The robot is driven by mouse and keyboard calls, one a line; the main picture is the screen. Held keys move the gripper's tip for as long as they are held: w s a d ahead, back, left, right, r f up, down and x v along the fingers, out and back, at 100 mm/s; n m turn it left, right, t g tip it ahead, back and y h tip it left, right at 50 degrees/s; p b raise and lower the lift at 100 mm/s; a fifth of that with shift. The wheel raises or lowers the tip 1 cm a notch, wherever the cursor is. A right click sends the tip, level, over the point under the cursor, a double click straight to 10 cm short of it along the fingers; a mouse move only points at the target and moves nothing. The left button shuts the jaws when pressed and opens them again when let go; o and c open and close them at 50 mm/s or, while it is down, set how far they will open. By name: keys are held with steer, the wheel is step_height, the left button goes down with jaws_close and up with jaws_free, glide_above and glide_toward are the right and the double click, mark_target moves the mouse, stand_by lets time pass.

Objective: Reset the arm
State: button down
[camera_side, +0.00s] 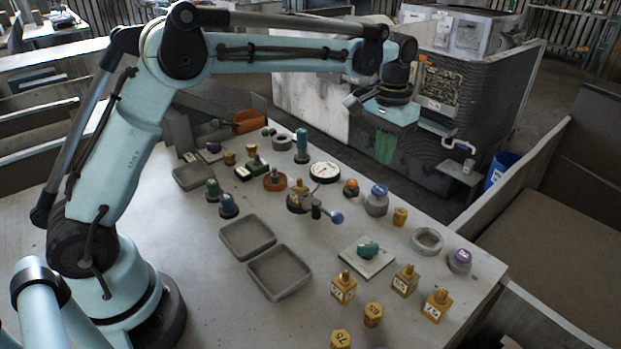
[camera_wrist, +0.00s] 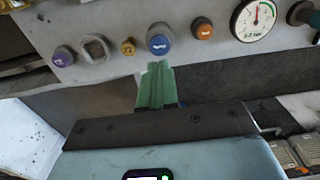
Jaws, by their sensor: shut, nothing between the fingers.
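My gripper (camera_side: 385,148) hangs from the end of my arm, high at the far side of the table, past its back edge in the side view. Its green fingers point down and are shut together with nothing between them. The fingers also show in the wrist view (camera_wrist: 158,72), with the table edge beyond them. The gripper touches nothing that I can see.
The left front of the table is clear.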

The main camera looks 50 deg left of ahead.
steer(key=s+a+r+t, duration=0.2)
steer(key=s+r, duration=0.2)
steer(key=s, duration=0.1)
steer(key=s+a+f+t, duration=0.1)
steer(key=s+t, duration=0.1)
steer(key=s, duration=0.6)
steer(key=s+a+f+t, duration=0.2)
steer(key=s+t, duration=0.1)
steer(key=s, duration=0.6)
steer(key=shift+a, duration=0.2)
